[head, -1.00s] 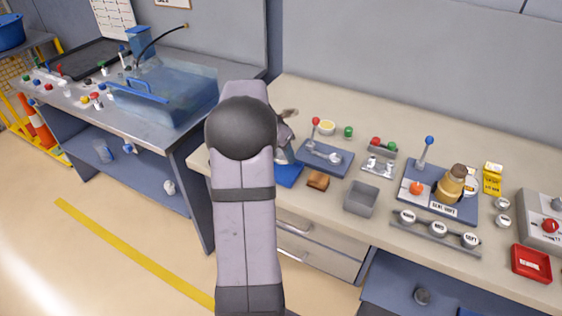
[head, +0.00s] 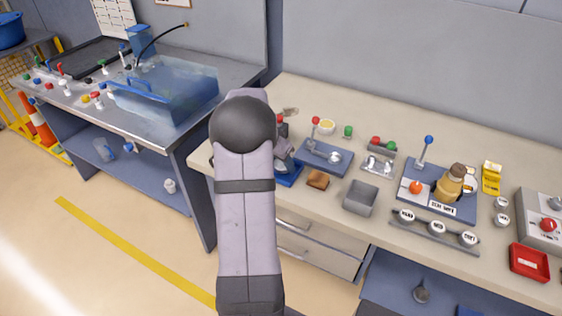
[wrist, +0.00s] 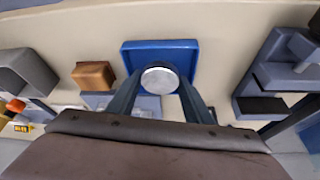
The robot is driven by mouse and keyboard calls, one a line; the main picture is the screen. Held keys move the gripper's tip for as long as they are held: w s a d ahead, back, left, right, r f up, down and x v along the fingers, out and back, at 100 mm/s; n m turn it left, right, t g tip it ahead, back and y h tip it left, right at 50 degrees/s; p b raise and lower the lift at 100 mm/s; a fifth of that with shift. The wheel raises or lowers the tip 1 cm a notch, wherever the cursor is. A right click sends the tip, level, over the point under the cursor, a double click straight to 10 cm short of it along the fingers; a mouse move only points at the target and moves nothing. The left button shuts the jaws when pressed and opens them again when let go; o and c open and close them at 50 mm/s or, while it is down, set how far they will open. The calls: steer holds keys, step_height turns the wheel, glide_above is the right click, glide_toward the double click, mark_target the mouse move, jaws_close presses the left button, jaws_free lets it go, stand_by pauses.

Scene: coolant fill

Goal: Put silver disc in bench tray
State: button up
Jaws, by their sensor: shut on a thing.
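The silver disc (wrist: 160,77) is round and pale. In the wrist view my gripper (wrist: 159,80) is shut on it, one dark finger on each side. The disc shows over the blue tray (wrist: 187,48), within its outline; I cannot tell whether it touches the tray floor. In the head view the blue tray (head: 289,178) lies near the bench's front edge, partly hidden by my arm. The disc is hidden there, and my gripper is mostly behind my arm.
A brown block (head: 318,180) sits just right of the blue tray, with an open grey bin (head: 360,198) beyond it. A blue-grey lever fixture (head: 324,156) stands behind. A red tray (head: 529,262) lies far right. A sink bench (head: 170,90) is at the left.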

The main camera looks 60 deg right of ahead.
steer(key=o, duration=0.6)
steer(key=shift+c, duration=0.2)
steer(key=shift+w+a+r, duration=0.1)
steer(key=shift+a+r, duration=0.05)
steer(key=shift+r, duration=0.5)
steer(key=s+b+v, duration=0.1)
steer(key=b+v, duration=0.1)
steer(key=v, duration=0.8)
steer(key=shift+w+a+r, duration=0.2)
steer(key=shift+w+r, duration=0.2)
steer(key=shift+w, duration=0.05)
